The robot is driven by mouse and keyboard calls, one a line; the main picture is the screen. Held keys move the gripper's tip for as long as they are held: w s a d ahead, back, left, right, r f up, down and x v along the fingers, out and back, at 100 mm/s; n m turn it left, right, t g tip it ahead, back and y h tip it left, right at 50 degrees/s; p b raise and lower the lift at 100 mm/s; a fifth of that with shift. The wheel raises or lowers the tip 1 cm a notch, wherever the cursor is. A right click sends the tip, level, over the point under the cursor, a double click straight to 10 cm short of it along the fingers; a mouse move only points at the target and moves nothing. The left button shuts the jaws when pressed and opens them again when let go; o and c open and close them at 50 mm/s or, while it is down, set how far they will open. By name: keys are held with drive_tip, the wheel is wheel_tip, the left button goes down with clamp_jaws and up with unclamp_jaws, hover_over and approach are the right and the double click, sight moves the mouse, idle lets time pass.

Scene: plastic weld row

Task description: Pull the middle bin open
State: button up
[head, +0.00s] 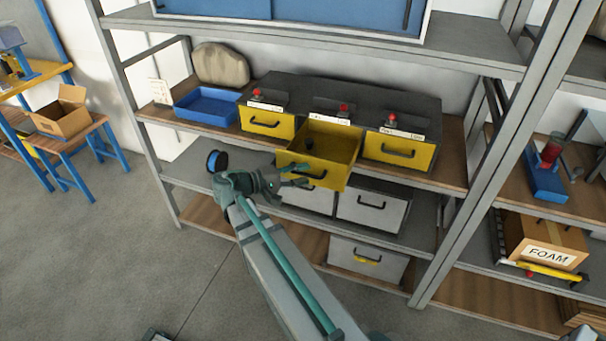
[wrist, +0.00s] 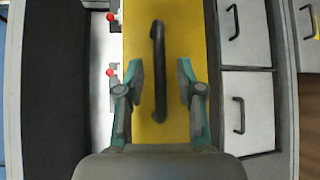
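The middle bin (head: 325,172) is yellow and stands pulled out of the dark cabinet (head: 355,103), its open top showing. A small dark thing (head: 309,143) shows inside it. My gripper (head: 291,174) is at the bin's front, toward its left part, in the head view. In the wrist view, the bin's yellow front (wrist: 187,35) fills the middle and its black handle (wrist: 157,55) runs between the two fingers of my gripper (wrist: 160,72). The fingers are open, with a gap on each side of the handle. The handle's depth between them is unclear.
Yellow bins left (head: 266,122) and right (head: 399,150) are shut, with red knobs above. A blue tray (head: 207,106) lies left of the cabinet. Grey-white drawers (head: 372,207) sit on the shelf below. A rack upright (head: 480,180) stands to the right. Floor at left is clear.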

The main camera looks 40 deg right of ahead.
drive_tip(key=v, duration=1.1)
drive_tip(key=s+a+f+n+t+y, duration=0.1)
drive_tip(key=s+a+f+y, duration=0.15)
drive_tip(key=f, duration=0.75)
drive_tip(key=s+a+f+n+y, duration=0.15)
drive_tip(key=f+y, duration=0.25)
drive_tip(key=f, duration=0.6)
drive_tip(key=s+a+f+n+t+y, duration=0.1)
drive_tip(key=s+a+f+y, duration=0.2)
drive_tip(key=f, duration=0.7)
drive_tip(key=s+a+f+m+g+y, duration=0.1)
drive_tip(key=s+a+f+y, duration=0.1)
drive_tip(key=s+f, duration=0.4)
drive_tip(key=s+a+f+g+y, duration=0.2)
drive_tip(key=s+f, duration=0.4)
drive_tip(key=s, duration=0.7)
drive_tip(key=s+a+f+m+g+y, duration=0.1)
drive_tip(key=s+a+f+g+y, duration=0.1)
drive_tip(key=s+f, duration=0.4)
drive_tip(key=s+a, duration=0.1)
drive_tip(key=s, duration=0.2)
drive_tip(key=shift+s+a+f+m, duration=0.3)
drive_tip(key=shift+s+f+m, duration=0.05)
